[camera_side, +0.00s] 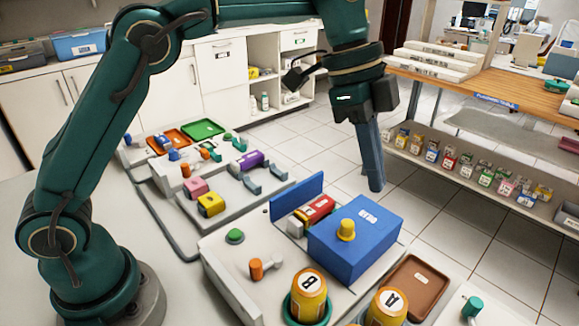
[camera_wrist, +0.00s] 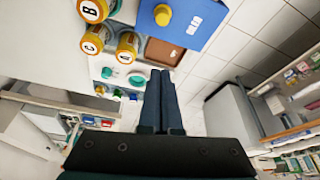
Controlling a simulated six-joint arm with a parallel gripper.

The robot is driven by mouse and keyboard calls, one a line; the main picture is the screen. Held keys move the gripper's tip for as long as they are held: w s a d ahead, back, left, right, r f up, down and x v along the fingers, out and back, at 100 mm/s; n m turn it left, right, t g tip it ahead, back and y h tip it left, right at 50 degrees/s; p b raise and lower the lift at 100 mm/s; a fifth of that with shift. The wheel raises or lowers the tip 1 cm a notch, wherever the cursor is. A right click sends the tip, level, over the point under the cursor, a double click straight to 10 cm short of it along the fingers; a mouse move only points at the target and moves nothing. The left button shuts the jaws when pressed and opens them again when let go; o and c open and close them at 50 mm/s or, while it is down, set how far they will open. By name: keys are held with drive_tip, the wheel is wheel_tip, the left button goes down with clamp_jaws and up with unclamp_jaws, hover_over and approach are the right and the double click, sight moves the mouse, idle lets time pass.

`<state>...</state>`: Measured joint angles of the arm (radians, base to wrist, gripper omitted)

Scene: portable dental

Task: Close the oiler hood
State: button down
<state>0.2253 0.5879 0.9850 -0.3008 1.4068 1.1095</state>
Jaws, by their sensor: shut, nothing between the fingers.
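The oiler hood appears to be the blue box (camera_side: 345,255) with a white label and a yellow knob (camera_side: 346,230) on top. It stands on the pale bench unit, and in the wrist view its blue top (camera_wrist: 190,14) shows at the upper edge. My gripper (camera_side: 376,188) points down, shut and empty, by the far right side of the blue box. In the wrist view its fingertips (camera_wrist: 161,73) are apart from the box.
Yellow canisters marked A (camera_side: 387,308) and B (camera_side: 308,296) stand in front of the blue box, with a brown tray (camera_side: 416,285) to its right. An orange knob (camera_side: 258,268) and a green button (camera_side: 235,236) are at left. Tiled floor lies beyond.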

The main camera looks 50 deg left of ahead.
approach(364, 242)
drive_tip(key=d+f, duration=0.2)
drive_tip(key=w+d+f, duration=0.1)
drive_tip(key=d+f, duration=0.2)
drive_tip(key=shift+w+d+f, duration=0.15)
drive_tip(key=shift+w+d, duration=0.05)
drive_tip(key=shift+d, duration=0.1)
drive_tip(key=shift+a+f, duration=0.15)
drive_tip(key=shift+a, duration=0.15)
drive_tip(key=shift+s+a, duration=0.25)
drive_tip(key=shift+a, duration=0.55)
drive_tip(key=shift+s+a, duration=0.2)
drive_tip(key=shift+a, duration=0.6)
drive_tip(key=a, duration=1)
drive_tip(key=shift+a, duration=0.2)
